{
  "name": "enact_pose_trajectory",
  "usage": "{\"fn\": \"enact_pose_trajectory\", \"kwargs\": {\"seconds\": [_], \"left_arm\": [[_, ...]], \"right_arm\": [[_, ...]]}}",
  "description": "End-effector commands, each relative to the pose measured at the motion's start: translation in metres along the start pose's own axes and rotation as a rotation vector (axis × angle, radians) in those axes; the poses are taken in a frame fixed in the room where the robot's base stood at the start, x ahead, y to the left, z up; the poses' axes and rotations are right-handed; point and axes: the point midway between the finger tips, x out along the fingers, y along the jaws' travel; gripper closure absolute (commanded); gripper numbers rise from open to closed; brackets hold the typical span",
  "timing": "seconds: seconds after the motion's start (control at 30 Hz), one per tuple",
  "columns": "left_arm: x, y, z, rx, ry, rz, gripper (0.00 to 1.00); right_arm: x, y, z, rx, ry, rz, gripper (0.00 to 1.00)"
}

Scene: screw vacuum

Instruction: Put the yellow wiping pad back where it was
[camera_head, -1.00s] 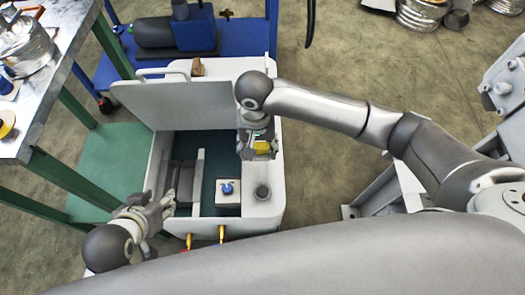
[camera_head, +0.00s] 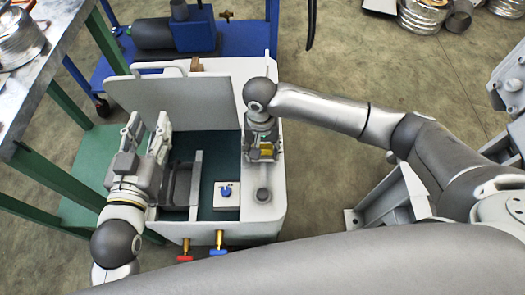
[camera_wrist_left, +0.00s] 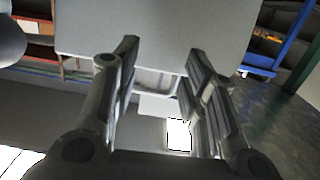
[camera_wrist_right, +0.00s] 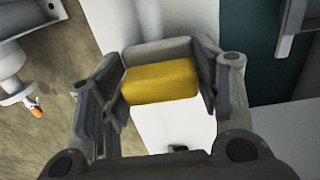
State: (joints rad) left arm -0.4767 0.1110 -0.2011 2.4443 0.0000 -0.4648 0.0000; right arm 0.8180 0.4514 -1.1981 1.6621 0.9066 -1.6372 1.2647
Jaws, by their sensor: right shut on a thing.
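The yellow wiping pad (camera_head: 266,150) is between the fingers of my right gripper (camera_head: 262,155), over the right rim of the white tank. In the right wrist view the pad (camera_wrist_right: 160,82) lies across the gap, with a finger at each end. The white tank (camera_head: 278,120) has its grey lid (camera_head: 180,103) raised at the left and back. My left gripper (camera_head: 147,125) is open and empty, fingers pointing away over the tank's left side, near the lid. The left wrist view shows its spread fingers (camera_wrist_left: 160,85) facing a pale panel. Whether the pad touches the rim is unclear.
Inside the tank's dark green basin stands a white box with a blue knob (camera_head: 226,190). A round grey cap (camera_head: 263,195) sits on the right rim, and a small brown block (camera_head: 196,64) on the back rim. Red and blue valves (camera_head: 219,251) stick out in front.

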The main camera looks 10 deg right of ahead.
Motion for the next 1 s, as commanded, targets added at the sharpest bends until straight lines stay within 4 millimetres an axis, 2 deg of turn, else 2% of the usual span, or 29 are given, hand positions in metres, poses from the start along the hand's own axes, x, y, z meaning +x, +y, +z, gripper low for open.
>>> {"fn": "enact_pose_trajectory", "kwargs": {"seconds": [0.1,0.23,0.7,0.73,0.9,1.0], "left_arm": [[0.002,0.002,-0.015,-0.002,0.086,0.005,0.60],[0.001,0.003,-0.023,-0.002,0.125,0.007,0.60],[0.001,0.003,-0.019,-0.002,0.095,0.006,0.60],[0.001,0.003,-0.017,-0.002,0.089,0.006,0.60],[0.001,0.003,-0.017,-0.002,0.089,0.006,0.60],[0.001,0.003,-0.017,-0.002,0.090,0.006,0.60]], "right_arm": [[0.007,0.000,0.000,0.000,0.001,0.000,0.65],[0.008,0.000,0.000,0.000,0.001,-0.001,0.65],[0.010,0.000,0.000,0.000,-0.001,0.000,0.65],[0.010,0.000,0.000,0.001,-0.001,0.000,0.41],[0.010,0.000,0.000,0.000,0.000,0.000,0.21],[0.010,0.000,0.000,0.000,0.000,0.000,0.21]]}}
